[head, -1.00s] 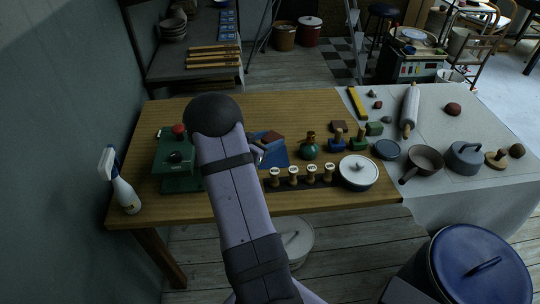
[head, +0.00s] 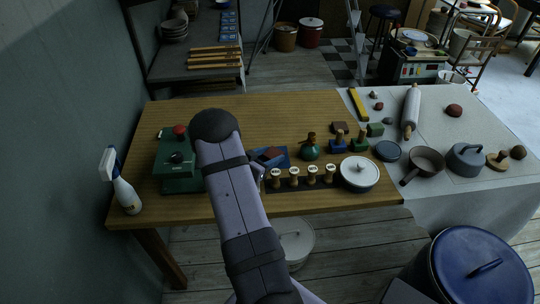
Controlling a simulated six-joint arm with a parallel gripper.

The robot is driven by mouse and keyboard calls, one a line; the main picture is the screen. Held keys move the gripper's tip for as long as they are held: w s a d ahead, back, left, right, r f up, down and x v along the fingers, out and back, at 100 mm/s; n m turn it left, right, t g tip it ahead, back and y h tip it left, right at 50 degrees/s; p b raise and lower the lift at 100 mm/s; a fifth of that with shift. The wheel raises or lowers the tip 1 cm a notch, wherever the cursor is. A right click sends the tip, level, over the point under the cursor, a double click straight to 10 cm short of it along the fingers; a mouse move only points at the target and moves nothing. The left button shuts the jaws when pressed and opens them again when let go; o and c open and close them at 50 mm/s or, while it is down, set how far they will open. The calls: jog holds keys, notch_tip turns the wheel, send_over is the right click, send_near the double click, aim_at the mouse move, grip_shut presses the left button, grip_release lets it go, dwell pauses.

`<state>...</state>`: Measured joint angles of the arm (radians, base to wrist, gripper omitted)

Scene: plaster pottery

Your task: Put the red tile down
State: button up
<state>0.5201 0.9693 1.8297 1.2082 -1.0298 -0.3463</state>
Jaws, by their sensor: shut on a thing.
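The red tile (head: 273,153) is a small brownish-red piece beside my arm, over a flat blue mat or tray (head: 284,160). My gripper (head: 262,162) is mostly hidden behind my own arm, and only a small grey part of it shows at the tile's left. It is shut on the red tile. The tile appears low, close to the blue surface; I cannot tell whether it touches it.
A row of wooden stamps (head: 294,176) stands just in front of the blue surface. A green press (head: 177,170) stands left. The table's back half (head: 280,110) is clear.

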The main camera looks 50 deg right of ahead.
jog(key=shift+s+a+f+b, duration=0.15)
jog(key=shift+s+f+b, duration=0.2)
jog(key=shift+f, duration=0.25)
jog(key=o, duration=1.1)
jog(key=shift+f, duration=0.15)
jog(key=shift+w+r+p, duration=0.2)
jog(key=shift+r+p, duration=0.15)
jog(key=shift+r, duration=0.25)
jog(key=v, duration=1.2)
jog(key=shift+w+r, duration=0.1)
jog(key=shift+r, duration=0.05)
